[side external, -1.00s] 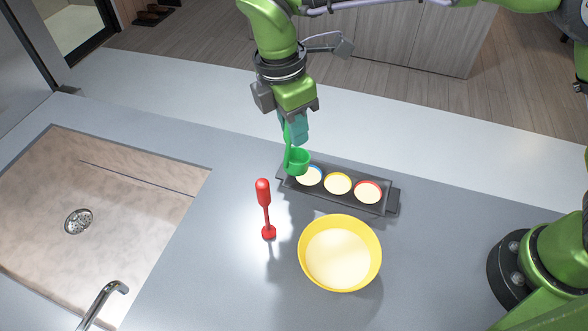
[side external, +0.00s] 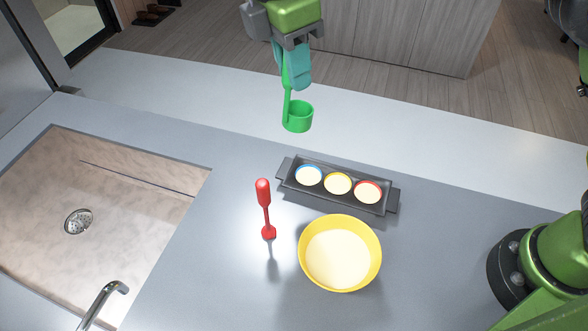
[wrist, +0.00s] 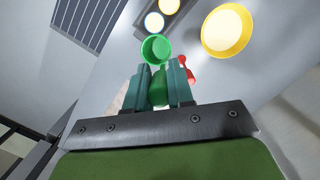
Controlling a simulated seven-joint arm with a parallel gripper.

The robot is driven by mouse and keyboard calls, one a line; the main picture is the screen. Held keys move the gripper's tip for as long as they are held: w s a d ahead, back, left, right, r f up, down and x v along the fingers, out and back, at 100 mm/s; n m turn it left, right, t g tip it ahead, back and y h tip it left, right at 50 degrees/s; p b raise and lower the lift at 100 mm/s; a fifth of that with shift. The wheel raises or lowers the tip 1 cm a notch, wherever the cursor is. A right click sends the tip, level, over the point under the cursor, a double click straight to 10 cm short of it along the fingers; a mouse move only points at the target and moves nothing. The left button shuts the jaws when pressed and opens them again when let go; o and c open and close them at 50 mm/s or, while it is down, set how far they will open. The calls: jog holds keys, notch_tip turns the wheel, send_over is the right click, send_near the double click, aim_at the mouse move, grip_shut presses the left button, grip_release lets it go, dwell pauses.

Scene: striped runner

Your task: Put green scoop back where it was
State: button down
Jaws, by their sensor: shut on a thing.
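The green scoop (side external: 298,117) is held upright in my gripper (side external: 294,78), above and behind the tray in the side view. My gripper is shut on its handle, and the cup hangs clear of the counter. In the wrist view the scoop's cup (wrist: 155,49) shows beyond the teal fingers of my gripper (wrist: 161,85), with the handle between them. The inside of the cup cannot be made out clearly.
A dark tray (side external: 391,200) holds three cups of pale contents with blue, yellow and red rims. A yellow bowl (side external: 369,268) of pale contents sits in front. A red utensil (side external: 265,208) stands left of the bowl. A sink (side external: 120,230) lies further left.

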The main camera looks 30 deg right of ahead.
jog(key=shift+r, duration=0.7)
jog(key=shift+a+r, duration=0.2)
jog(key=shift+r, duration=0.1)
jog(key=s+a+m+g+y, duration=0.15)
jog(key=s+a+m, duration=0.45)
jog(key=m, duration=0.7)
jog(key=s+a+m+g+y, duration=0.15)
jog(key=s+a+m, duration=0.25)
jog(key=a+m, duration=0.7)
notch_tip(320, 180, down, 21)
jog(key=d+m, duration=0.1)
jog(key=d, duration=0.1)
jog(key=shift+d+m+t+y, duration=0.15)
jog(key=shift+m+t+y, duration=0.15)
jog(key=shift+f, duration=0.2)
jog(key=c, duration=1)
grip_release()
jog(key=shift+r, duration=0.1)
